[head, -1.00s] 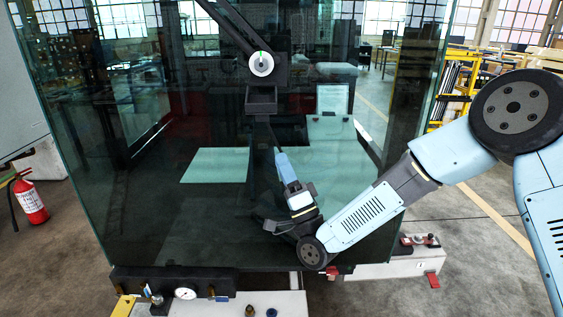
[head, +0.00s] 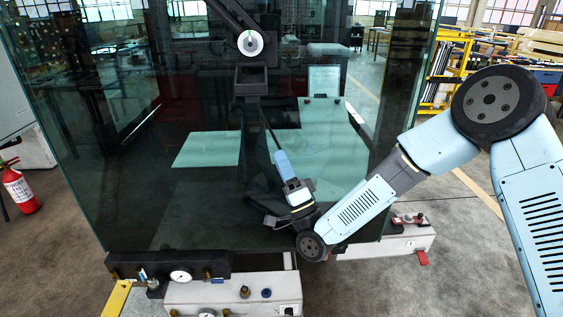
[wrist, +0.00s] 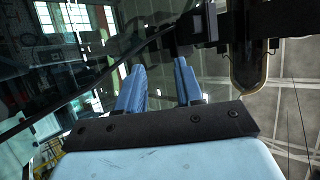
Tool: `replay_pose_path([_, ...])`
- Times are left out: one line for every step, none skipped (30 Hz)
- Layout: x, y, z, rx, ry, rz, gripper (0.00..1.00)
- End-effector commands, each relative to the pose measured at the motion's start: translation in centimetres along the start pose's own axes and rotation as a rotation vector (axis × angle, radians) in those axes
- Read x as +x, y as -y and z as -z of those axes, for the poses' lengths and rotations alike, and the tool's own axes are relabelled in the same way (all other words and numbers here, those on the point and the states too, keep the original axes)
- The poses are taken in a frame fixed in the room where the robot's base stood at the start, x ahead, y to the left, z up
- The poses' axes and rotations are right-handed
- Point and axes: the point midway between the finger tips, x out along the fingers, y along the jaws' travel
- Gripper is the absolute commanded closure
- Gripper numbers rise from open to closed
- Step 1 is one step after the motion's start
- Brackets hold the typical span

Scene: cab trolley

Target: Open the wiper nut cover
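The wiper pivot shows in the head view as a white disc (head: 250,42) on a black housing, with the wiper arm (head: 228,18) running up and left. A black box-shaped piece (head: 251,82) sits just below it; I cannot tell for sure whether this is the nut cover or how far open it is. My gripper (head: 277,152) is below and slightly right of this piece, in front of the glass, pointing up. In the wrist view its two blue fingers (wrist: 160,75) stand apart with nothing between them. A dark block (wrist: 205,25) lies beyond the right finger.
The large glass pane (head: 120,180) fills the space behind my gripper. Below it are a black bar with a gauge (head: 180,276) and a white base block (head: 235,297). A fire extinguisher (head: 18,190) stands at far left.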

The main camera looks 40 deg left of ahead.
Motion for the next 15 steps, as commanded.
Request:
replay_pose_path([0.01, 0.01, 0.00, 0.000, 0.000, 0.000, 0.64])
replay_pose_path([0.01, 0.01, 0.00, 0.000, 0.000, 0.000, 0.64])
replay_pose_path([0.01, 0.00, 0.01, 0.000, 0.000, 0.000, 0.64])
replay_pose_path([0.00, -0.01, 0.02, 0.000, -0.001, 0.000, 0.64])
replay_pose_path([0.00, -0.01, 0.03, 0.001, -0.001, 0.000, 0.64])
replay_pose_path([0.01, 0.00, 0.01, 0.002, -0.001, 0.000, 0.64])
replay_pose_path([0.02, 0.02, -0.02, 0.002, -0.001, 0.000, 0.64])
replay_pose_path([0.02, 0.02, -0.03, 0.001, -0.001, 0.000, 0.64])
replay_pose_path([0.03, 0.03, -0.03, 0.001, 0.000, 0.000, 0.64])
replay_pose_path([0.03, 0.03, -0.03, 0.001, 0.000, 0.000, 0.64])
replay_pose_path([0.02, 0.03, -0.03, 0.001, 0.000, 0.000, 0.64])
replay_pose_path([-0.03, 0.02, -0.02, 0.001, 0.000, 0.000, 0.64])
replay_pose_path([-0.11, 0.01, -0.02, 0.001, 0.000, 0.000, 0.64])
replay_pose_path([-0.24, -0.01, -0.02, 0.001, 0.000, -0.001, 0.64])
replay_pose_path([-0.49, -0.04, -0.02, 0.001, 0.000, -0.001, 0.64])
